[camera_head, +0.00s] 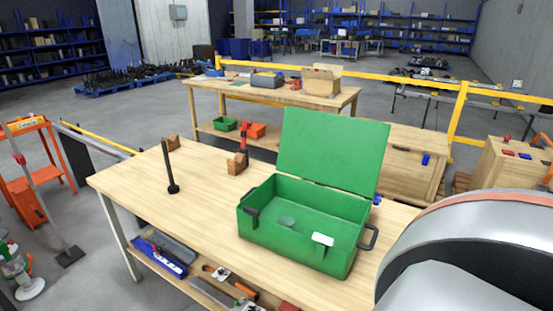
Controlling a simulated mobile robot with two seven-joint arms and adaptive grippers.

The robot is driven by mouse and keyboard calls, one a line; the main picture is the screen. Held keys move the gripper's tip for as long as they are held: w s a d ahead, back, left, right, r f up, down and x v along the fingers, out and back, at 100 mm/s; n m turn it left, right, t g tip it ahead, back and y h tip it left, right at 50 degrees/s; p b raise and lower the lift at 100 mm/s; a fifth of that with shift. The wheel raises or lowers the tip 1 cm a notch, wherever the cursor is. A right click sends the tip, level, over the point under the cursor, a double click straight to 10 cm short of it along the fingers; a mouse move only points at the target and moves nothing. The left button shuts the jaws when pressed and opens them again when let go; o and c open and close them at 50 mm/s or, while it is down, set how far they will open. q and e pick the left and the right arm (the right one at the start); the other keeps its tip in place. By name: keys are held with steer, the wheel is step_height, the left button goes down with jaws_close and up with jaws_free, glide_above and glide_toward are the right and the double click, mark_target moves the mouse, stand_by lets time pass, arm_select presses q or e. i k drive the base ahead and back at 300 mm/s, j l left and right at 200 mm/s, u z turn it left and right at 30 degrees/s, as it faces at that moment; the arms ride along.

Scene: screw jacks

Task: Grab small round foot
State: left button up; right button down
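An open green toolbox (352,261) stands on the wooden workbench (205,205), its lid (332,150) tilted up at the back. Inside it lies a small grey round piece (287,222), which looks like the small round foot. A white rectangular piece (322,239) shows near the box's front wall. A black rod on a round base (172,187) stands upright on the bench left of the box. Neither of my grippers shows; only a silver and orange link of my own arm fills the lower right corner.
Tools lie on the bench's lower shelf (205,287). A second bench (225,91) and a yellow rail (400,84) are behind. The bench's left part is mostly clear.

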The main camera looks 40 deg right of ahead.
mark_target(288, 221)
steer(key=i+z, duration=0.15)
steer(key=z, duration=0.3)
steer(key=i+j+z, duration=0.15)
steer(key=z, duration=0.35)
steer(key=i+j+z, duration=0.1)
steer(key=z, duration=0.35)
